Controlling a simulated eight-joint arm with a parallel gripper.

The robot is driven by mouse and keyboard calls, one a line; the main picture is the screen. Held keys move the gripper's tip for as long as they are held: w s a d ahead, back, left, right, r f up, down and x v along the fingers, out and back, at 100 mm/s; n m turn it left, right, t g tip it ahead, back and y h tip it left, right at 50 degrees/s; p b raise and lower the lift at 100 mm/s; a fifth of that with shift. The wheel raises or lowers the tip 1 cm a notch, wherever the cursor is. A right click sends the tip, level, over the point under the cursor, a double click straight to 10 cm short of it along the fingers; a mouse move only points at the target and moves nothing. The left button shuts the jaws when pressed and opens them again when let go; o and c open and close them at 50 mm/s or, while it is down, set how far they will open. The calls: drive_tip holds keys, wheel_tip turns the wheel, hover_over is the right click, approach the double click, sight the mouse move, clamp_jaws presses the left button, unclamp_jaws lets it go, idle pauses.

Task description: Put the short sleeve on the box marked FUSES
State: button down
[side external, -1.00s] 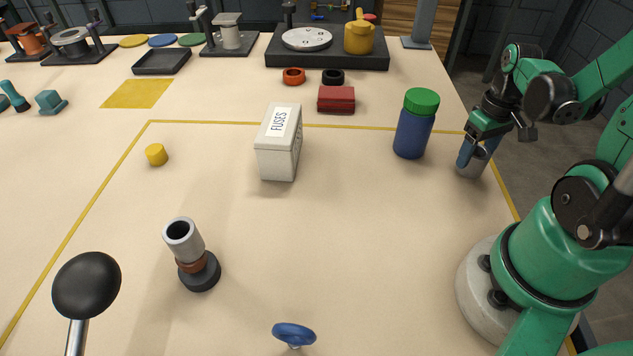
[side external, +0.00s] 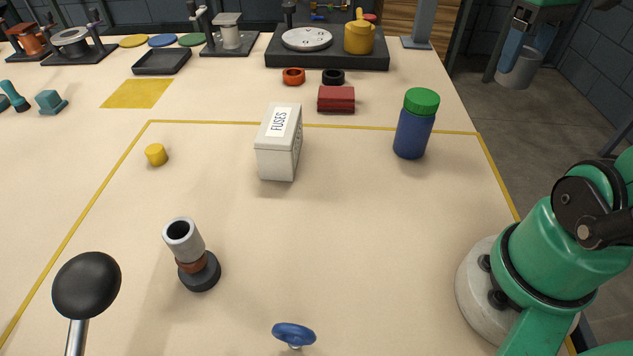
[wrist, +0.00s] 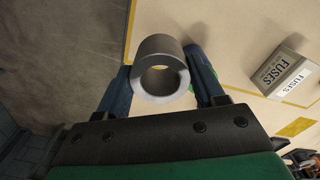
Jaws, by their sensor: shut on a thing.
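My gripper (side external: 513,52) is at the top right of the side view, raised and beyond the table's right edge. It is shut on a short grey sleeve (side external: 518,70), a hollow cylinder. In the wrist view the sleeve (wrist: 149,93) shows its open end between my two blue fingers. The white box marked FUSES (side external: 278,150) stands upright at mid-table, well to the left of my gripper and apart from it. The box also shows at the right of the wrist view (wrist: 285,75).
A blue bottle with a green lid (side external: 414,130) stands between the box and the table's right edge. A red block (side external: 336,99) lies behind the box.

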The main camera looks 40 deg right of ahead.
drive_tip(key=n, duration=0.3)
hover_over(279, 121)
wheel_tip(279, 121, down, 6)
drive_tip(key=shift+r, duration=0.15)
drive_tip(key=shift+f, duration=2.2)
drive_tip(key=shift+f, duration=0.15)
drive_tip(key=shift+c, duration=0.5)
unclamp_jaws()
